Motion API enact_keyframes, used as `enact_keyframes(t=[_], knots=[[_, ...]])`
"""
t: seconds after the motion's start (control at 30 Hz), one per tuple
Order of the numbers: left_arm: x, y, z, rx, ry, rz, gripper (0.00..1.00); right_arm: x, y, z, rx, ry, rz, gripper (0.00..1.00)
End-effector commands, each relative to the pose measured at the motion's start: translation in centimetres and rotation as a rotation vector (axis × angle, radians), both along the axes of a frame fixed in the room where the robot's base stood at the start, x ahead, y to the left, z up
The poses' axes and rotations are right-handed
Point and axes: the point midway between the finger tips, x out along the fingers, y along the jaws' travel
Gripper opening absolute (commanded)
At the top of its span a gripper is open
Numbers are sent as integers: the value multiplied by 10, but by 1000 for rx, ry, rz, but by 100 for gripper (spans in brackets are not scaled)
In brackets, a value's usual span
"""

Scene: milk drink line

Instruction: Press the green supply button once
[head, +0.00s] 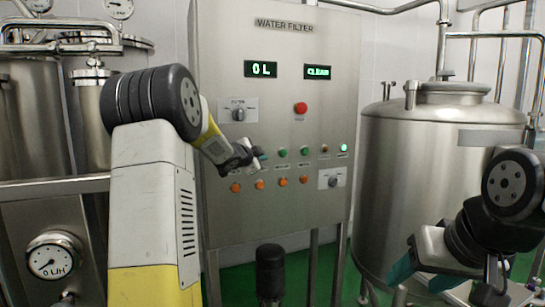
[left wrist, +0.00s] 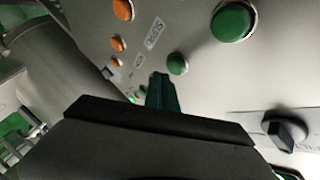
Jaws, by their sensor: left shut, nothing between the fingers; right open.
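The steel water filter panel (head: 275,60) carries a row of green buttons, with one green button (head: 282,152) just right of my left gripper (head: 261,154). The left gripper is shut and empty, with its tips close to the panel at the button row. In the left wrist view its teal fingertip (left wrist: 162,92) appears beside a green button (left wrist: 177,64); whether it touches is unclear. A larger green button (left wrist: 233,22) shows nearer the camera. A partly legible "SUPP…" label (left wrist: 154,33) lies between green and orange buttons. My right gripper (head: 422,277) is open and empty, low at the right.
A red button (head: 301,108) sits above the row, and orange buttons (head: 282,180) sit below it. A filter knob (head: 239,114) is at the upper left. Displays read "0 L" and "CLEAR". A steel tank (head: 400,170) stands at the right.

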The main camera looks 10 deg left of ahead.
Motion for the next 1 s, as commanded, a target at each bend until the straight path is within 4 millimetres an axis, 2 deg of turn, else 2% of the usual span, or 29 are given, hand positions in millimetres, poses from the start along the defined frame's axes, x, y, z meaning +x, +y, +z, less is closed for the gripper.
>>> enact_keyframes(t=[1.0], knots=[[8,6,0,-1,0,0,0,0,0,0,0,0,0,59]])
